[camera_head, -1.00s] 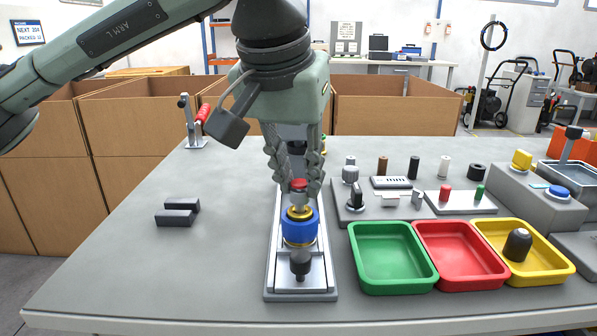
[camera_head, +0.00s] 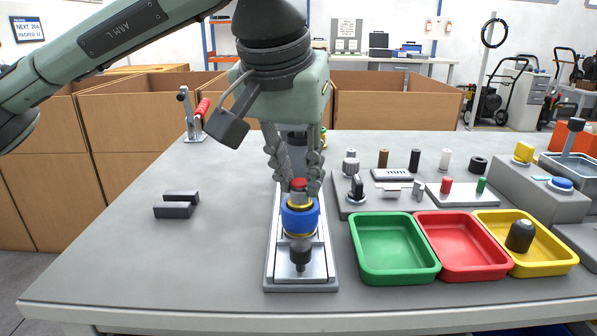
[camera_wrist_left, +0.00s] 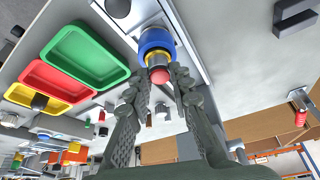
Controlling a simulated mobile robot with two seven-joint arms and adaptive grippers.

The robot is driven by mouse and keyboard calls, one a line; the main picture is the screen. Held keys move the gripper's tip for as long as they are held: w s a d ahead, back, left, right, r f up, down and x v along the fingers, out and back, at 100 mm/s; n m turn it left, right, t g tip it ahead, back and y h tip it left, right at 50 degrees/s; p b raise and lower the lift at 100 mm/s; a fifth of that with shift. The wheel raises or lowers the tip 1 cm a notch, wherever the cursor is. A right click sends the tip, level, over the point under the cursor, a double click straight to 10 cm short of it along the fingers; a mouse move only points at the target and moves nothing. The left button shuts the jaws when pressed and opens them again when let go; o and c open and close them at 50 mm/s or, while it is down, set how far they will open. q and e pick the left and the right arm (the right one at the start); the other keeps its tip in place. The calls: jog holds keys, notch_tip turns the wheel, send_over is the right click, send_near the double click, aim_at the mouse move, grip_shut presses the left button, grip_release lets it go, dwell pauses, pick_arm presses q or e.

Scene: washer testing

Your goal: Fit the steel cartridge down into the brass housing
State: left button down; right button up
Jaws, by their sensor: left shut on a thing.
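The steel cartridge (camera_head: 299,197) has a red cap and stands upright between the fingertips of my left gripper (camera_head: 300,186), which is shut on it. Its lower end is at the brass housing (camera_head: 299,206), which shows as a brass ring above a wide blue collar. The lower end is hidden, so I cannot tell how deep it sits. In the left wrist view, the red cap (camera_wrist_left: 159,75) lies between the fingertips, in line with the brass and blue parts (camera_wrist_left: 157,40). My right gripper is not in view.
The housing stands on a long grey fixture plate (camera_head: 301,284) with a dark knob (camera_head: 300,254) in front. Green (camera_head: 393,274), red and yellow trays sit to the right, with small parts behind. Dark blocks (camera_head: 176,205) lie left on otherwise clear table. A red-handled clamp (camera_head: 198,112) stands behind.

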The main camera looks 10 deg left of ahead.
pick_arm(q)
jog(key=c, duration=1.3)
grip_release()
